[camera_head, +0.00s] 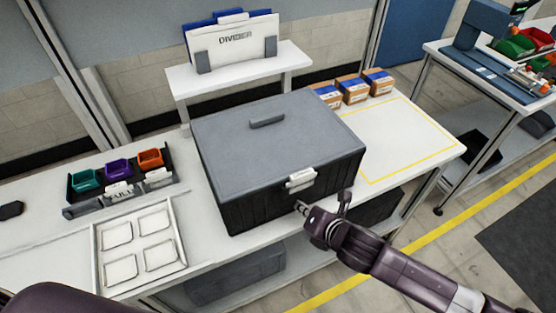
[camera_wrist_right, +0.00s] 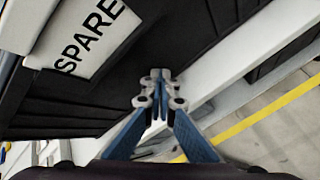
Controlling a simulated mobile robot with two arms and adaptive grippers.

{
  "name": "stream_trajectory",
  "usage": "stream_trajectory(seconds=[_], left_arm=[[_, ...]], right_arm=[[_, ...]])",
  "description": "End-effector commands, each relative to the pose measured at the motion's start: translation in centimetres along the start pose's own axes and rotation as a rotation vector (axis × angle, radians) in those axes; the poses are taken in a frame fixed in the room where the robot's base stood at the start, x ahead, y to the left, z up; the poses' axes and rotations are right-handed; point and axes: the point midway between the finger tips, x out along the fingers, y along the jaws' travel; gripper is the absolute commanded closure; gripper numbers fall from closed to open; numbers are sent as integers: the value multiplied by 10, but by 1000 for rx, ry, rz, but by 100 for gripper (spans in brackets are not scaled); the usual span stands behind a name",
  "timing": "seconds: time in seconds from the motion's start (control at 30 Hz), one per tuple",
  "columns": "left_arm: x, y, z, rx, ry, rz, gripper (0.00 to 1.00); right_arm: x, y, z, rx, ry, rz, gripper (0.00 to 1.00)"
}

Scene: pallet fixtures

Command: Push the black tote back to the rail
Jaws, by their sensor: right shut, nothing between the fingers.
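The black tote (camera_head: 275,130) stands on the white table, with a grey lid and a small handle on top. A white label hangs on its front; in the right wrist view this label (camera_wrist_right: 85,38) reads "SPARE". My right gripper (camera_head: 301,207) is shut and empty, its tips at the tote's front wall, low and near the right corner. In the right wrist view the shut fingertips (camera_wrist_right: 158,80) point at the tote's dark wall (camera_wrist_right: 190,35); I cannot tell whether they touch. My left gripper is not in view. No part clearly marked as a rail shows behind the tote.
A raised shelf (camera_head: 235,78) with a "DIVIDER" holder (camera_head: 233,45) stands behind the tote. Small boxes (camera_head: 353,88) and a yellow-outlined area (camera_head: 400,135) lie to the right. A bin rack (camera_head: 120,188) and a white tray (camera_head: 138,245) are at the left.

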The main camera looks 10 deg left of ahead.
Motion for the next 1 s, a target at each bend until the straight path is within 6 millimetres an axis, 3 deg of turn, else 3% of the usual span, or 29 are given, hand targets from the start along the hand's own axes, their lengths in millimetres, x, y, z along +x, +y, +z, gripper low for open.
stream_trajectory(seconds=[1.0], left_arm=[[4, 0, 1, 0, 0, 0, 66]], right_arm=[[48, 28, 29, -2, -3, 2, 100]])
